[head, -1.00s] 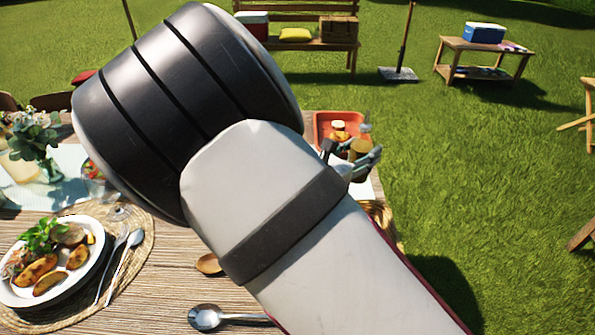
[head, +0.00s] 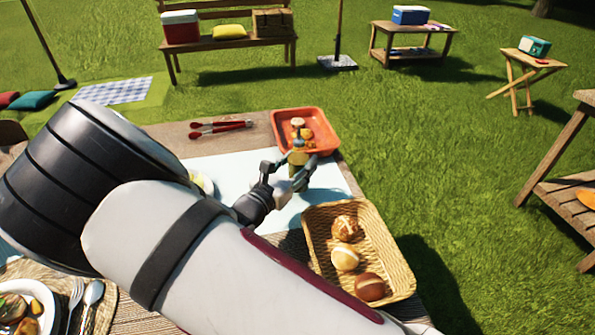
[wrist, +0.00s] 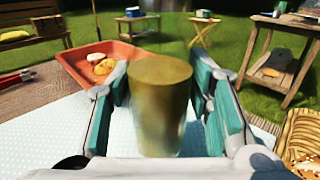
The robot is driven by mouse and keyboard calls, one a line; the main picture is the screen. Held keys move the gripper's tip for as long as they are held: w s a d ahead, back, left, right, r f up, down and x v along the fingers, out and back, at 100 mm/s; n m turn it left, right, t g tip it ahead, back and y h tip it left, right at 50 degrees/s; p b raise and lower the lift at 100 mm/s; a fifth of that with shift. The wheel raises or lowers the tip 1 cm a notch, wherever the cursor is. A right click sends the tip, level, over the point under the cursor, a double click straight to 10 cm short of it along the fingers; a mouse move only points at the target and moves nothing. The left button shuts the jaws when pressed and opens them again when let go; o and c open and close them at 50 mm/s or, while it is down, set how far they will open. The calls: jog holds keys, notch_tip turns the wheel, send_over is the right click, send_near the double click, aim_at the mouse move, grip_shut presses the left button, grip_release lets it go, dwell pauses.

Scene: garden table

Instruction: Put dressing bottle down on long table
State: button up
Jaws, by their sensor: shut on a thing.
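The dressing bottle (wrist: 160,105) is an amber-brown vessel between the teal-padded fingers of my gripper (wrist: 165,115) in the wrist view. In the head view the bottle (head: 298,162) shows small, upright, at the end of my gripper (head: 297,178). My gripper is shut on it. The long table (head: 170,138) is wooden, with a pale runner (head: 235,165) along it. The bottle is over or on the runner near the orange tray; I cannot tell whether its base touches, since the fingers hide it.
An orange tray (head: 279,126) with food is just behind the bottle. A bread basket (head: 315,235) with several rolls is in front, to the right. Red-handled tongs (head: 220,128) lie left of the tray. Bare runner shows left of my gripper. Grass lies beyond the table's right edge.

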jog(key=shift+f, duration=1.15)
jog(key=shift+f, duration=0.1)
jog(key=o, duration=1.4)
jog(key=v, duration=1.2)
jog(key=shift+p, duration=0.35)
jog(key=shift+d, duration=0.15)
